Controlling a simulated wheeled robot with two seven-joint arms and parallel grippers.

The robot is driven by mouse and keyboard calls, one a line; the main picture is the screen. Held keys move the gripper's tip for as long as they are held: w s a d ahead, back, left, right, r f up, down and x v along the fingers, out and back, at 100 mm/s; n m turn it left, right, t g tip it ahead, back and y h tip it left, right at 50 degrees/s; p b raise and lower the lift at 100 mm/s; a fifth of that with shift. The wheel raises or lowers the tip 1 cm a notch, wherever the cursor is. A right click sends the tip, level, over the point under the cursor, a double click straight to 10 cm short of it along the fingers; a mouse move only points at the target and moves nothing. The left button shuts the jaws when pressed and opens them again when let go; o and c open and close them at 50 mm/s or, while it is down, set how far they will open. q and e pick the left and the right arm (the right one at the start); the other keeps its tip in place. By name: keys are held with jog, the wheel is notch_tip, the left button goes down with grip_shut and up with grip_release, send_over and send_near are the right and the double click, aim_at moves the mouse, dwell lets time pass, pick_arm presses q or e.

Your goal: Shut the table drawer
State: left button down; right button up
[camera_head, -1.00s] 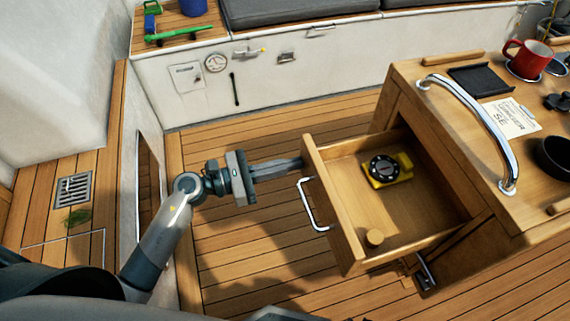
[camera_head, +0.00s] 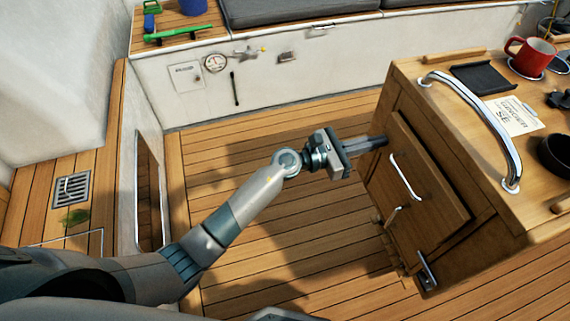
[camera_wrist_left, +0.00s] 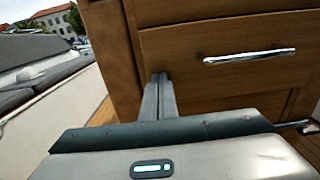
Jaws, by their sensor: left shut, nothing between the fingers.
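The wooden table drawer's front (camera_head: 428,170) with its silver bar handle (camera_head: 405,176) sits at the table's side in the head view. In the left wrist view, the fingers (camera_wrist_left: 160,84) point at the left end of the drawer front (camera_wrist_left: 225,80), left of the handle (camera_wrist_left: 250,56). Whether they touch it is unclear. My right gripper is not in view.
The table (camera_head: 440,66) carries a chrome grab rail (camera_head: 482,125), a red mug (camera_head: 532,56), a dark tray (camera_head: 484,79), a paper card (camera_head: 514,116) and a black bowl (camera_head: 553,156). Below is a second silver handle (camera_head: 396,213). The plank floor (camera_head: 300,240) is clear.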

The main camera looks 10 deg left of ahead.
pick_arm(q)
jog(key=x, duration=0.3)
jog(key=shift+r, duration=0.25)
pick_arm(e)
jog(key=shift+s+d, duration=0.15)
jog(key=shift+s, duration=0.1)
